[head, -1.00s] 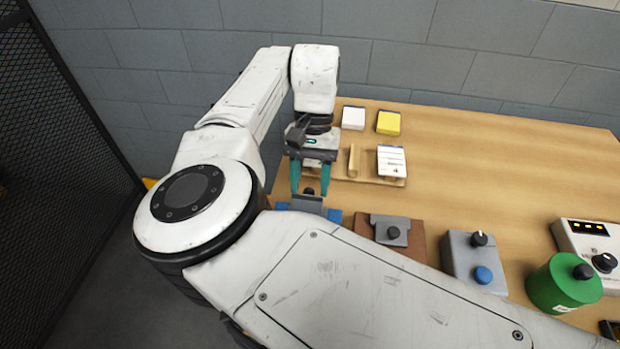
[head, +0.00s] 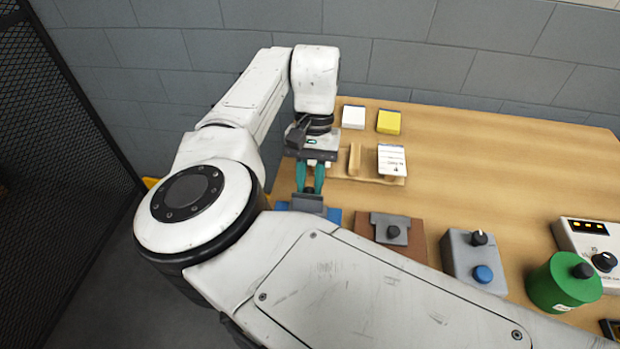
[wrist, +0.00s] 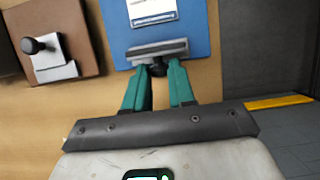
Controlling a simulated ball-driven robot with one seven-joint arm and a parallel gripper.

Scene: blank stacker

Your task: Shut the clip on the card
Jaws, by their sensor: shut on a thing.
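A grey clip (head: 307,201) with a dark knob sits on the blue board (head: 333,215) at the table's near left. The clip (wrist: 152,50) also shows in the wrist view, crossing the lower edge of the blue board (wrist: 200,32). A white card (wrist: 152,10) lies on the board, with a strip of blue between it and the clip. I cannot tell how far the clip is tilted. My gripper (wrist: 160,66) has its teal fingers shut on the clip's dark knob. In the head view, my gripper (head: 309,190) points down at the clip.
A brown board (head: 412,232) with a grey knobbed plate lies to the right. Beyond it are a grey control box (head: 472,262) and a green cylinder (head: 562,285). A wooden rack with a printed card (head: 391,160), a white block (head: 353,117) and a yellow block (head: 389,122) stand behind.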

